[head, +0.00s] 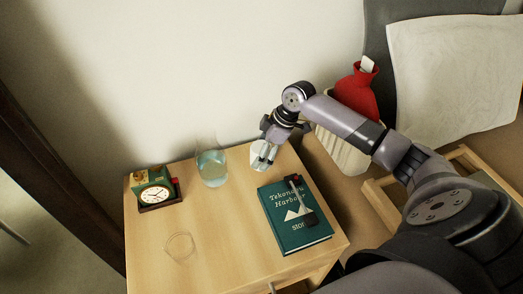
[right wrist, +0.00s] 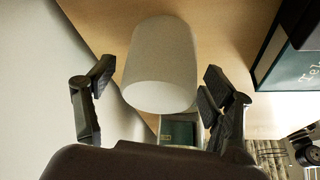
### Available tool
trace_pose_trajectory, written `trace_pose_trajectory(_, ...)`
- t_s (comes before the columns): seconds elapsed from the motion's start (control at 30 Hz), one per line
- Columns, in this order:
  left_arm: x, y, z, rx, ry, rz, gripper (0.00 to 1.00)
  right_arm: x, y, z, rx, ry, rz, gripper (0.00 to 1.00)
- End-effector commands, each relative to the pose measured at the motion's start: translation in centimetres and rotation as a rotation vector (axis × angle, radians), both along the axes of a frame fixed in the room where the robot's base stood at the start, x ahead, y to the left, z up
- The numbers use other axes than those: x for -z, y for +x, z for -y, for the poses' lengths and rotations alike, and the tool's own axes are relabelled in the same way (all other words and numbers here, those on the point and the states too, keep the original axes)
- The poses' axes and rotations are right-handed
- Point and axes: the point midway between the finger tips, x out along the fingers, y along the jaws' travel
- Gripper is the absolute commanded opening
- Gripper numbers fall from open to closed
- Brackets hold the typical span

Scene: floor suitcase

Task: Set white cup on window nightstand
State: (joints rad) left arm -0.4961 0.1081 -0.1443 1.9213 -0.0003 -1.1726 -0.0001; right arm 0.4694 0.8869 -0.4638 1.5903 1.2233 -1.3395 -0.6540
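The white cup (head: 257,150) is at the back right corner of the wooden nightstand (head: 222,232), partly hidden by my right gripper (head: 266,160) in the head view. In the right wrist view the cup (right wrist: 160,70) lies between the two spread fingers of the right gripper (right wrist: 150,105). A gap shows on the cup's left side; the right finger is very close to it, and I cannot tell whether it touches. My left gripper is not in view.
A carafe of bluish water (head: 211,168) stands left of the cup. A clock (head: 155,197), a clear glass (head: 181,247) and a green book (head: 291,220) with a dark brush-like item on it are also on the nightstand. A red hot-water bottle (head: 357,92) is in a pale basket (head: 341,150) behind.

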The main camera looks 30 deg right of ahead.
Motion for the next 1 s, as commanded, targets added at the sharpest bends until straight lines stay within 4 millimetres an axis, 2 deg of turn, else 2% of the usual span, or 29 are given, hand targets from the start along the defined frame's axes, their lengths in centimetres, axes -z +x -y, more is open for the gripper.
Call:
trace_pose_trajectory(0.3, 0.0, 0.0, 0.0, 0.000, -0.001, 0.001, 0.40, -0.1, 0.0, 0.0, 0.000, -0.001, 0.001, 0.80)
trace_pose_trajectory(0.43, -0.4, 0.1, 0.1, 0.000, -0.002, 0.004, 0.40, -0.9, -0.1, 0.2, 0.001, -0.001, 0.001, 0.80)
trace_pose_trajectory(0.57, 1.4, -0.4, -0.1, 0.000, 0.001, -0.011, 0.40, -2.9, -0.6, 1.0, 0.001, -0.002, 0.003, 0.80)
trace_pose_trajectory(0.8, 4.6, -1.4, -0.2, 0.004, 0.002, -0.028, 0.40, -7.7, -1.9, 2.7, 0.001, -0.002, 0.002, 0.80)
trace_pose_trajectory(1.0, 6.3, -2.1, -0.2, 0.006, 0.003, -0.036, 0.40, -10.4, -2.6, 3.7, 0.000, -0.001, 0.000, 0.80)
